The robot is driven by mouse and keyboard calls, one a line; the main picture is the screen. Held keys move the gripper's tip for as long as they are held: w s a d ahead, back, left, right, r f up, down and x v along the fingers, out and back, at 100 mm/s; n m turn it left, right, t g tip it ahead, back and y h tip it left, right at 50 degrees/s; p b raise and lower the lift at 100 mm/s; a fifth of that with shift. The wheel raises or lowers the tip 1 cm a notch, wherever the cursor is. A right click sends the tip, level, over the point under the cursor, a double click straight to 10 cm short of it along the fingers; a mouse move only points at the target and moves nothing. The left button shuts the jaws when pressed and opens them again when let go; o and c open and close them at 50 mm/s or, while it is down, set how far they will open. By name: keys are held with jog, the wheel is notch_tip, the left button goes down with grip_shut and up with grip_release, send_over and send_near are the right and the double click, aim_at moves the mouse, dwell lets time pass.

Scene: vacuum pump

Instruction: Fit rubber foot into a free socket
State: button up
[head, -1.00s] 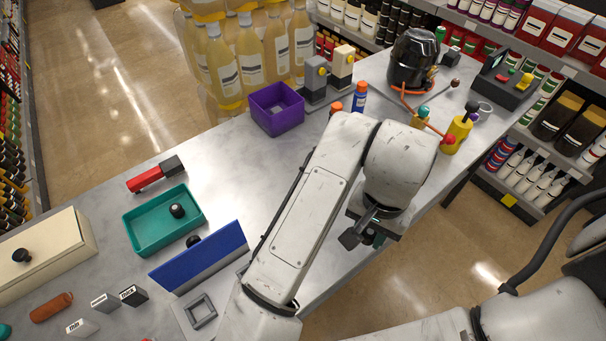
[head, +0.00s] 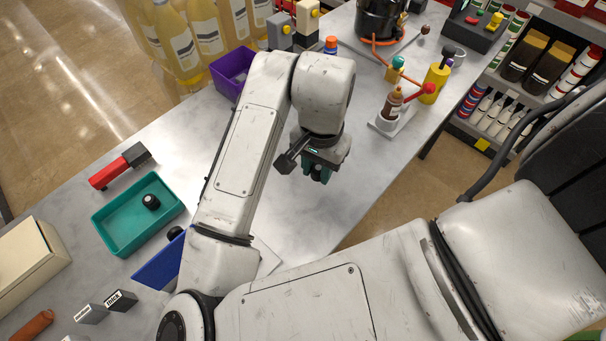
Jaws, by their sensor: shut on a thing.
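My gripper (head: 320,174) hangs over the table's front right edge, pointing down. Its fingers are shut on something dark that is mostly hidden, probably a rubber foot. One black rubber foot (head: 151,201) sits in the teal tray (head: 108,228) at the left. Another black round piece (head: 175,233) shows at the top edge of the blue panel (head: 160,268), which my arm partly covers. I cannot make out any free socket in this view. My gripper is well to the right of the tray and panel.
A red-handled tool (head: 118,167) lies behind the tray, and a cream box (head: 28,262) stands at the left. The table (head: 375,175) is clear right of my gripper.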

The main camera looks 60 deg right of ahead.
send_over(303, 186)
notch_tip(303, 186, down, 4)
jog(key=shift+s+f, duration=0.15)
jog(key=shift+f, duration=0.05)
jog(key=shift+d+f, duration=0.1)
jog(key=shift+f, duration=1.6)
jog(key=shift+f, duration=0.2)
jog(key=o, duration=1)
jog(key=shift+r, duration=0.1)
